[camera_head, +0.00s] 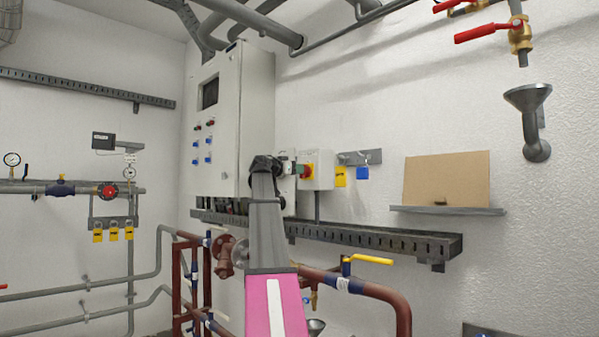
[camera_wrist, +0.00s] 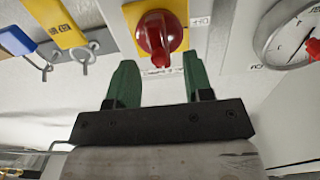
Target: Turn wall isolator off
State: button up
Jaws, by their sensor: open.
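The wall isolator is a pale box (camera_head: 318,172) on the wall with a red rotary knob (camera_head: 308,170) on a yellow plate. In the wrist view the red knob (camera_wrist: 160,34) sits on its yellow plate (camera_wrist: 134,14) at the top middle. My gripper (camera_wrist: 158,64) is open, with two green fingers pointing at the isolator. The fingertips lie just short of the knob, one to each side below it in the wrist view. Nothing is between the fingers. In the head view my arm hides part of the wall left of the isolator.
Yellow (camera_head: 340,177) and blue tags (camera_head: 362,172) hang beside the isolator. A round gauge (camera_wrist: 292,36) is on its other side. A tall control cabinet (camera_head: 228,120) stands left, a cable tray (camera_head: 380,238) runs below, and a shelf with a brown board (camera_head: 446,178) is right.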

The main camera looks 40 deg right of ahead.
jog(key=shift+w+d, duration=0.15)
jog(key=shift+d, duration=0.55)
jog(key=shift+w+d, duration=0.1)
jog(key=shift+d, duration=0.6)
grip_shut()
